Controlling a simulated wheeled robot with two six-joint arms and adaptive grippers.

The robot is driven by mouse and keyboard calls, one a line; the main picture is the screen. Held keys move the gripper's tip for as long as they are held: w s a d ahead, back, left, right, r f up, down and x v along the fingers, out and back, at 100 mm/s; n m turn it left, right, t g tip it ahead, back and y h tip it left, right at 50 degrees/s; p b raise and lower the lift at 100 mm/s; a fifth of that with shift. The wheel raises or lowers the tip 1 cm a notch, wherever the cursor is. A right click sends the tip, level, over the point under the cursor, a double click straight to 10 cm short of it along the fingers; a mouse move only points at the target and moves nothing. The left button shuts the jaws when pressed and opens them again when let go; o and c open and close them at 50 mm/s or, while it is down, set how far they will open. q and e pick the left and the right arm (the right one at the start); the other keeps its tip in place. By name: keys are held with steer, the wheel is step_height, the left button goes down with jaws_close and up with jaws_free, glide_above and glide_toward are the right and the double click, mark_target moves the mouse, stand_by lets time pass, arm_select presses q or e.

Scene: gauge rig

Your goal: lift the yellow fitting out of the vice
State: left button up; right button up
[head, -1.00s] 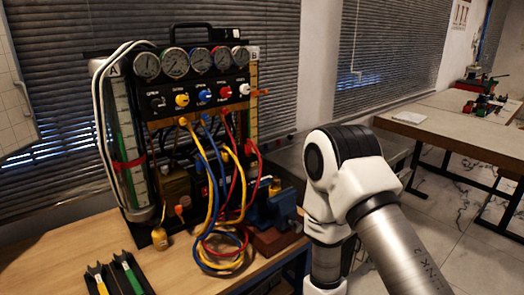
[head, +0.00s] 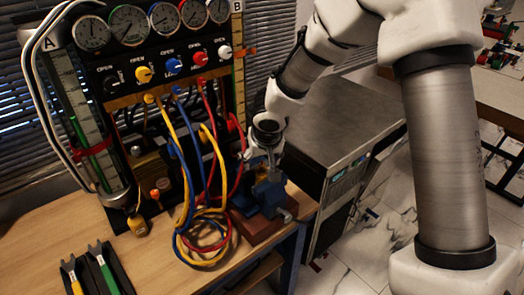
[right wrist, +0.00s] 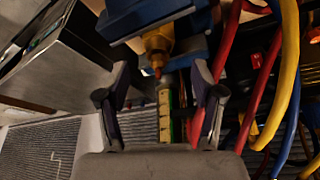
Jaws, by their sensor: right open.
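The blue vice (head: 268,196) stands on a red-brown base at the right front edge of the workbench. In the right wrist view the yellow fitting (right wrist: 158,44) sits at the blue vice jaws (right wrist: 150,14), its orange-brown tip pointing toward my gripper. My right gripper (head: 269,163) is above the vice and mostly hides the fitting in the head view. In the right wrist view its two fingers (right wrist: 161,78) are spread apart and empty, with the fitting lined up between and just beyond the tips. My left gripper is not in view.
Red, blue and yellow hoses (head: 192,200) hang from the gauge panel (head: 165,65) close beside the vice on the left. A dark tray (head: 97,272) with green and yellow-handled tools lies at the front left. A grey cabinet (head: 335,125) stands right of the bench.

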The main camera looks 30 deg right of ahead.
mark_target(260, 163)
steer(key=x, duration=0.4)
steer(key=shift+w+d, duration=0.15)
steer(key=shift+d, duration=0.15)
steer(key=shift+s+a+r, duration=0.2)
steer(key=shift+c, duration=1)
jaws_close()
steer(key=c, duration=0.9)
jaws_free()
jaws_close()
steer(key=shift+w, duration=0.1)
steer(key=shift+w+r, duration=0.1)
steer(key=shift+w, duration=0.25)
steer(key=shift+r, duration=0.1)
